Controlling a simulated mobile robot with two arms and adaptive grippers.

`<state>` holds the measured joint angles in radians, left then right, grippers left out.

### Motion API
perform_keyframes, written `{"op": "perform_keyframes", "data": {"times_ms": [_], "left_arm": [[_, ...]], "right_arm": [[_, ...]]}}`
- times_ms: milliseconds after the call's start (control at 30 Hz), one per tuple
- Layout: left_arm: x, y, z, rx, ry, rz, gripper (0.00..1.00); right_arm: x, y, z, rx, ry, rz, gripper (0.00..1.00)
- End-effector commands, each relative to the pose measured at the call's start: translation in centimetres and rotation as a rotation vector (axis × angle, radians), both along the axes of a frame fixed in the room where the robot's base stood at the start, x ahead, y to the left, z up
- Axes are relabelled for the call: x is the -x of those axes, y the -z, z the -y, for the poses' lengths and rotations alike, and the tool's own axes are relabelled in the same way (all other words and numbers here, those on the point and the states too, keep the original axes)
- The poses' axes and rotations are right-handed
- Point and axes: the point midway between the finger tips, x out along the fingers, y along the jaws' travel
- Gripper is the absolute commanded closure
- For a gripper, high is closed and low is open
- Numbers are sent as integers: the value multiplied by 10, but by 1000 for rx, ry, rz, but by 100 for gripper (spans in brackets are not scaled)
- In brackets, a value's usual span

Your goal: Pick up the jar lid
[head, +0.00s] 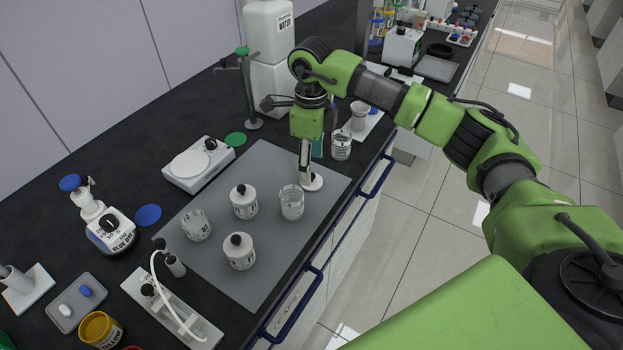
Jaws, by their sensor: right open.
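My right gripper (304,178) reaches down from above, its fingers pointing at the grey mat (275,158). It is open, with its fingertips at a flat white round piece (314,183) that looks like the jar lid. The fingers partly hide this piece, and I cannot tell whether they touch it. It lies near the mat's right side, behind a glass beaker (291,203). Two white bottles with black caps (243,203) (239,252) and another glass beaker (196,225) also stand on the mat. My left gripper does not show.
A blue disc (148,215) and a green disc (235,139) lie on the black bench. A white scale (190,164) stands left of the mat. A labelled glass (341,147) stands close behind my gripper. Blue rails (320,275) run along the bench's front edge.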

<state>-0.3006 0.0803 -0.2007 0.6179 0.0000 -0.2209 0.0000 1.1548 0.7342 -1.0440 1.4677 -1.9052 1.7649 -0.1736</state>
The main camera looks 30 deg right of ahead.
Motion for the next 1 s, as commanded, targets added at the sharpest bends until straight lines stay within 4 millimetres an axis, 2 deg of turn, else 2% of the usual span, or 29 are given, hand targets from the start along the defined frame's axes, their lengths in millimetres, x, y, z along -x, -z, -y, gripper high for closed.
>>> {"op": "perform_keyframes", "data": {"times_ms": [100, 300, 600, 667, 733, 1000], "left_arm": [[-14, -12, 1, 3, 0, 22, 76], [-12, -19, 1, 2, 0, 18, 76], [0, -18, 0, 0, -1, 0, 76], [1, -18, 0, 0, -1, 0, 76], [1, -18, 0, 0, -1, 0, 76], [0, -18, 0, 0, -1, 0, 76]], "right_arm": [[1, 15, 2, 1, 2, -6, 42], [0, 43, 4, 0, 1, -4, 42], [-1, 49, 4, 1, 0, -1, 42], [-1, 49, 4, 1, 0, -1, 55], [-1, 49, 4, 1, 0, -1, 73], [-1, 49, 4, 1, 0, -1, 74]]}}
